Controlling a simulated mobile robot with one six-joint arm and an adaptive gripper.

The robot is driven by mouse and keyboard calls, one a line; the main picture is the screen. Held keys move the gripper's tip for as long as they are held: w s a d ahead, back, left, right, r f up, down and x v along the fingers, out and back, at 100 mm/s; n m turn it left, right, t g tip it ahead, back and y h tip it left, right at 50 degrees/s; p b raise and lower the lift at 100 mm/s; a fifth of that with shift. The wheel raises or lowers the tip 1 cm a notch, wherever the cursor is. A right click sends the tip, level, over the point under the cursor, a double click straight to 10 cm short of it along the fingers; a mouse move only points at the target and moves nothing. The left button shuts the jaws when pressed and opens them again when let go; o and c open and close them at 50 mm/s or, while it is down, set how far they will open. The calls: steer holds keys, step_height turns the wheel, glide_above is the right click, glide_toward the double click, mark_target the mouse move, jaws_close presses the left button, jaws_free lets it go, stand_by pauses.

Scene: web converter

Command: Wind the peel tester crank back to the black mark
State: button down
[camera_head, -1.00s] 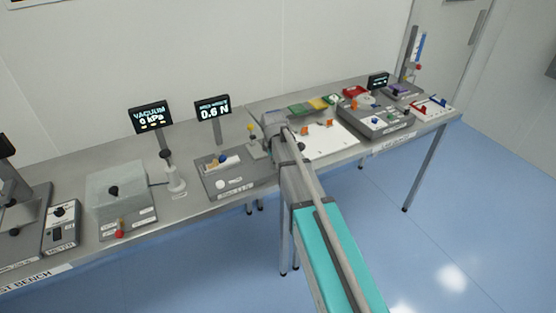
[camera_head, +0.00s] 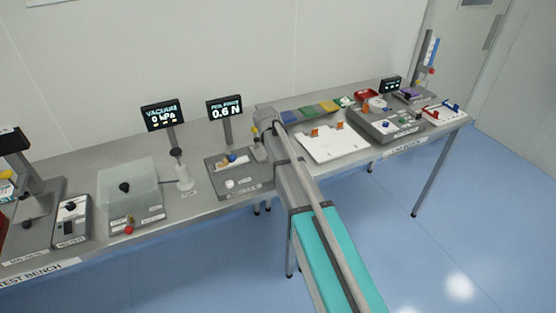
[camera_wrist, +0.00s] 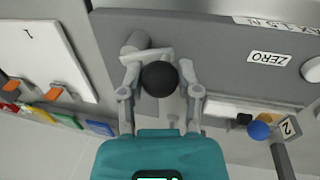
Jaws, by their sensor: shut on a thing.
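The peel tester (camera_head: 218,179) is a grey box on the bench, just left of my arm in the head view. Its screen (camera_head: 226,108) reads 0.6 N. In the wrist view its grey body (camera_wrist: 215,65) carries a ZERO label, a pale crank bar and a round black crank knob (camera_wrist: 160,78). My gripper (camera_wrist: 160,88) is shut on the knob, one finger on each side. In the head view my arm hides the crank. A small black piece (camera_wrist: 244,119) shows beside a blue knob; I cannot tell whether it is the black mark.
A vacuum stand (camera_head: 184,176) and a clear box (camera_head: 128,184) stand to the left. A white board (camera_head: 333,143) with orange clips lies to the right, with coloured pads (camera_head: 308,112) behind it. A grey device (camera_head: 385,128) is farther right.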

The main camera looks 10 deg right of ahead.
steer(key=shift+w+a+m, duration=0.15)
steer(key=shift+w+m, duration=0.2)
steer(key=shift+m, duration=0.55)
steer(key=shift+c, duration=1.5)
jaws_free()
steer(key=shift+s, duration=0.1)
